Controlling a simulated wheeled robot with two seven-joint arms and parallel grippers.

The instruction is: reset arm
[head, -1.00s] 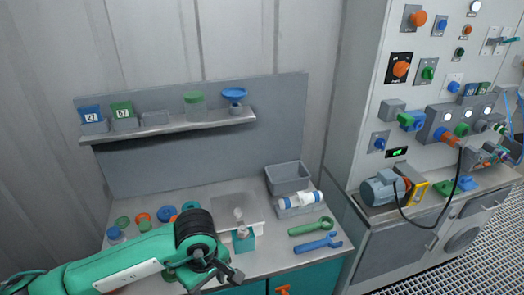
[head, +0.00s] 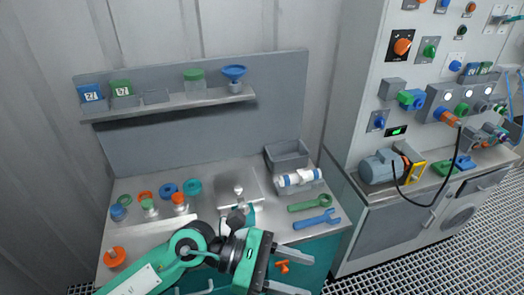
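My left arm comes in from the bottom left with green and black links. Its gripper (head: 291,270) is at the bottom centre, in front of the bench's front edge. Its two grey fingers point right and are spread apart, with nothing held between them. The orange handle (head: 282,267) on the teal cabinet front shows behind the gap. My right gripper is not in view.
The bench holds blue (head: 316,219) and green (head: 310,203) wrenches, a white-and-blue cylinder (head: 299,178), a grey bin (head: 287,155) and several caps at left. A shelf (head: 165,107) hangs behind. A control cabinet stands right, with a motor (head: 380,167).

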